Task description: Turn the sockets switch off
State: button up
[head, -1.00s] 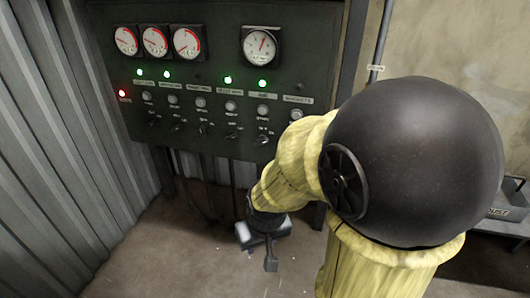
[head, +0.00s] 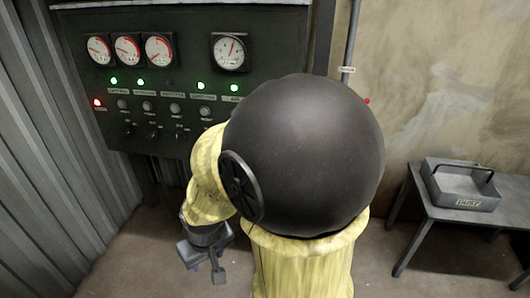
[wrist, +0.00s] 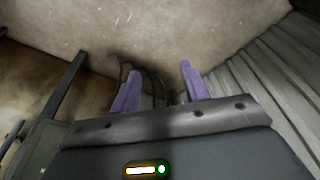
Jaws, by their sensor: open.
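The dark switch panel (head: 185,137) hangs on the back wall at the upper left of the head view. Its lower row holds labelled buttons and rotary switches (head: 153,131). The right end of that row, with the sockets switch, is hidden behind the black ball joint of my arm. My gripper (head: 207,268) hangs low in front of the panel, below the switch row and apart from it. In the wrist view my gripper (wrist: 160,85) shows two purple fingers spread apart, with nothing between them. The switch row cannot be made out there.
Green lamps (head: 140,83) and one red lamp (head: 98,102) glow on the panel, below round gauges (head: 158,52). Corrugated metal (head: 40,150) walls the left side. A bench (head: 440,205) with a grey dust box (head: 462,188) stands at the right. Floor shows around my gripper.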

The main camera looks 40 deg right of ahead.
jog(key=o, duration=0.3)
jog(key=shift+w, duration=0.2)
jog(key=shift+o, duration=0.2)
jog(key=w+d+f+m+t+h+p, duration=0.1)
jog(key=w+d+m+t+h+p, duration=0.15)
jog(key=w+d, duration=0.3)
jog(key=w+d+f+m+t+h+p, duration=0.2)
jog(key=w+d+t+p, duration=0.15)
jog(key=w, duration=0.25)
jog(key=s+d+r+t+h+p, duration=0.3)
jog(key=d+r+h+p, duration=0.3)
jog(key=d+h, duration=0.3)
jog(key=shift+d+n+p, duration=0.35)
jog(key=shift+d, duration=0.8)
jog(key=shift+s, duration=0.15)
jog(key=shift+f, duration=0.1)
jog(key=shift+b, duration=0.45)
